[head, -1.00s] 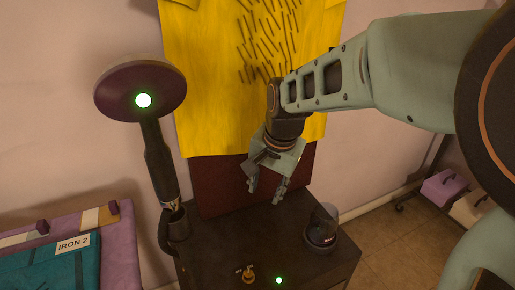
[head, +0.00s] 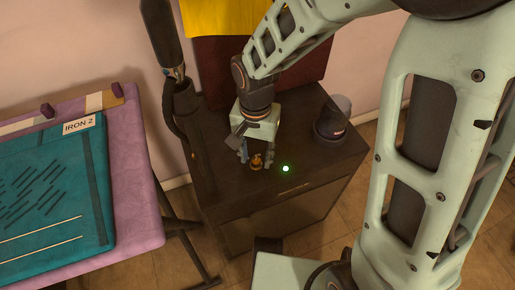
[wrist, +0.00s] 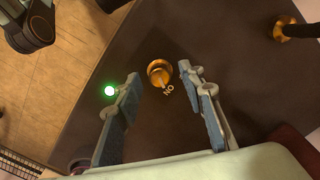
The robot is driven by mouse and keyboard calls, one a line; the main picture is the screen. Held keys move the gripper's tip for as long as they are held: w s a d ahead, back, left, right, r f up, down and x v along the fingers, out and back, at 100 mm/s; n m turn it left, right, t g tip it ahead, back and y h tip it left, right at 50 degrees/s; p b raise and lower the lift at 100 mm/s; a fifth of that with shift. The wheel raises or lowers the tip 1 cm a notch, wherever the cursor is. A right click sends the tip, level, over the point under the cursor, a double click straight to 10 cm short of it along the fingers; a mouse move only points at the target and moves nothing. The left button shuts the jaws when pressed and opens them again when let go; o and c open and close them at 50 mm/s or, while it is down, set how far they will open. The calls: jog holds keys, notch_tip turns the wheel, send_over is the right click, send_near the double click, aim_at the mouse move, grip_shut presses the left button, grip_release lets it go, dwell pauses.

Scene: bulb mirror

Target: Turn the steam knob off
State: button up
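The steam knob (head: 256,162) is a small brass knob on top of the dark cabinet (head: 225,190). In the wrist view the brass knob (wrist: 159,72) lies ahead, with a small pointer and an upside-down "ON" label (wrist: 168,91) beside it. My gripper (head: 257,157) points down at the knob in the head view. In the wrist view my gripper (wrist: 159,76) is open, with one finger on either side of the knob and visible gaps between. I cannot tell the fingertips' exact height. A green light (head: 285,168) glows right of the knob, and also shows in the wrist view (wrist: 110,90).
A dark steamer handle (head: 162,32) stands in a holder (head: 185,105) left of my gripper. A black container (head: 330,124) stands on the cabinet's right side. An ironing board with a pink cover (head: 140,180) and teal cloth (head: 60,190) is at the left.

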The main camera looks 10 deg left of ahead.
jog(key=shift+f, duration=0.3)
grip_shut()
jog(key=shift+r+n, duration=0.1)
jog(key=shift+n, duration=0.2)
jog(key=n+p, duration=0.2)
jog(key=n, duration=0.3)
jog(key=shift+p, duration=0.4)
jog(key=n+p, duration=0.2)
jog(key=n, duration=0.4)
jog(key=shift+w+n, duration=0.1)
jog(key=shift+n, duration=0.2)
